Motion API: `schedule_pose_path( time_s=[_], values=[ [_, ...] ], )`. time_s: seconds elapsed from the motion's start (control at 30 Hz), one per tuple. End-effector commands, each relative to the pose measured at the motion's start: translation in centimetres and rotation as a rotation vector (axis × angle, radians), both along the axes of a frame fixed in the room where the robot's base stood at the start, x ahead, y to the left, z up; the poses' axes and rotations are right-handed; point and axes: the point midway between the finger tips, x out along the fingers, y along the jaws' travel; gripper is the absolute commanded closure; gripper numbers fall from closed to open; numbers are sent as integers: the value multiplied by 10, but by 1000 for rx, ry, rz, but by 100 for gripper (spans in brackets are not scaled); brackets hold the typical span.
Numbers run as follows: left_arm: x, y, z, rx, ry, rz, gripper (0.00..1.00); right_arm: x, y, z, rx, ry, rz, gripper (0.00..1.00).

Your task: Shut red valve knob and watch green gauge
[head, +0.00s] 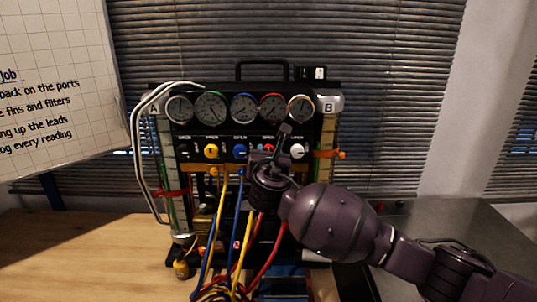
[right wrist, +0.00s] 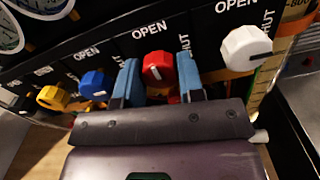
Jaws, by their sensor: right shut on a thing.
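The red valve knob (right wrist: 158,68) sits on the black panel between an OPEN label on its left and a partly covered SHUT label on its right. It carries a short white mark. My right gripper (right wrist: 159,82) has its two blue-padded fingers on either side of the knob and is shut on it. My left gripper is not in view.
A blue knob (right wrist: 93,84) and a yellow knob (right wrist: 52,97) are left of the red one, a white knob (right wrist: 246,48) right. Coloured hoses (head: 238,240) hang below the panel. A whiteboard (head: 60,90) stands at left. The wooden tabletop (head: 80,250) is clear at left.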

Motion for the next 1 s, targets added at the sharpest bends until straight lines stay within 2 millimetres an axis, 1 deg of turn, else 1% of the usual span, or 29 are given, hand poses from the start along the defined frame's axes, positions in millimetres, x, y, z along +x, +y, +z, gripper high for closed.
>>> schedule_pose_path(
  time_s=[0.27, 0.47, 0.67, 1.0],
  values=[
    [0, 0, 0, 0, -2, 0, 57, 0, 0, -1, 26, 1, 0, 88],
    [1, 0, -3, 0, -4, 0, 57, 0, 1, -1, 121, 1, 1, 88],
    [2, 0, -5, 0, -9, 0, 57, -1, 1, -2, 282, 2, 0, 88],
    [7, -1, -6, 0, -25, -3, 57, -1, 2, -2, 607, 3, 0, 88]
  ],
)
